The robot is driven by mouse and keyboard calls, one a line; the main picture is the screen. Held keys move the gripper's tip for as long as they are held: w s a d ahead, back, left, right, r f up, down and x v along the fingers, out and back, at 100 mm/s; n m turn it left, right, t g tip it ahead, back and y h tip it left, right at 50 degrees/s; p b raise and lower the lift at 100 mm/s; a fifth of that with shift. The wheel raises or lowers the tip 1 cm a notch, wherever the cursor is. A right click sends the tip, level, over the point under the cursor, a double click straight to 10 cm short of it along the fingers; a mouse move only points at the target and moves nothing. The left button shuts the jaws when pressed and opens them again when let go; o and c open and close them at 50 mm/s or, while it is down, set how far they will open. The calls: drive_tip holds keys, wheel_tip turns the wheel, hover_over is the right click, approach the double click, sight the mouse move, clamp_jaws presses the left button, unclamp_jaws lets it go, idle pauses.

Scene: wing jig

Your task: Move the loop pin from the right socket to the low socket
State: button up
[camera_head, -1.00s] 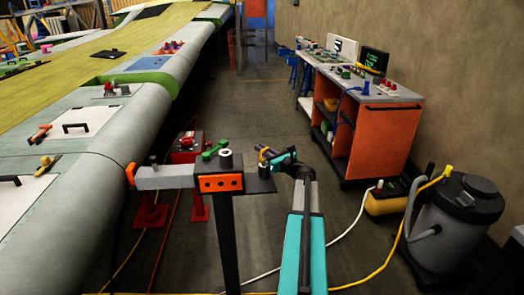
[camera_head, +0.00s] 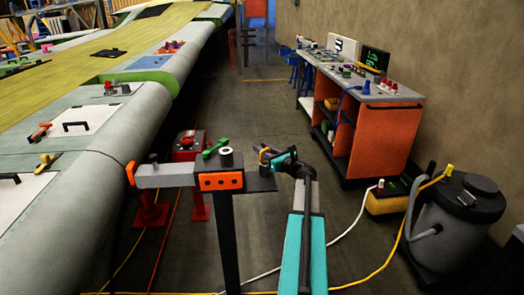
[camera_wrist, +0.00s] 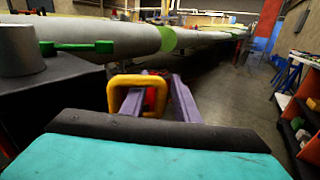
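The yellow loop pin (camera_head: 264,154) stands at the right end of the jig, over the dark plate (camera_head: 262,183). In the wrist view its squared yellow loop (camera_wrist: 112,96) is upright, left of centre. My gripper (camera_head: 266,152) is at the loop. In the wrist view the two purple fingers of my gripper (camera_wrist: 157,88) are spread, with a gap between them. The left finger shows through the loop opening; the loop's right side lies in the gap. I cannot tell whether the fingers touch it. The pin's shank and the sockets are hidden or too small to make out.
A grey cylinder (camera_head: 225,157) and a green handle (camera_head: 216,147) stand on the jig just left of the pin. The large wing (camera_head: 90,160) fills the left side. An orange cart (camera_head: 353,140) and a grey vacuum (camera_head: 462,220) stand right.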

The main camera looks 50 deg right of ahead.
drive_tip(key=shift+r, duration=0.25)
drive_tip(key=s+a+b, duration=0.1)
drive_tip(key=s, duration=1.1)
drive_tip(key=shift+b, duration=0.4)
drive_tip(key=shift+a, duration=0.15)
idle(0.3)
